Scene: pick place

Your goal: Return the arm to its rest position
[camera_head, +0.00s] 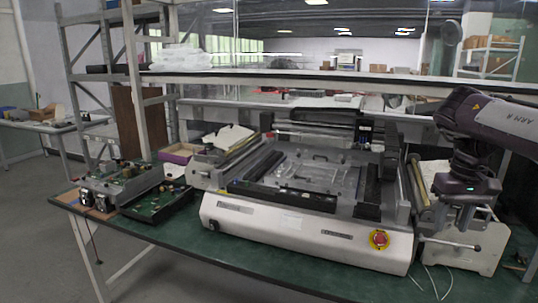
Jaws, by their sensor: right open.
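My right arm (500,120), dark with a grey panel lettered "ARM R", comes in from the right edge. My right gripper (463,212) points down at the far right, in front of a light metal fixture beside the large machine. Its jaws are open, and I see nothing held in it. The fingertips are small and dark, and I cannot tell whether they touch the fixture behind them. My left arm and gripper are not in view.
A large white and black machine (310,228) with a red button (379,239) fills the middle of the green table (180,236). A metal fixture (485,245) stands at its right. Circuit-board devices (120,183) lie at the left. A shelf (300,84) spans above.

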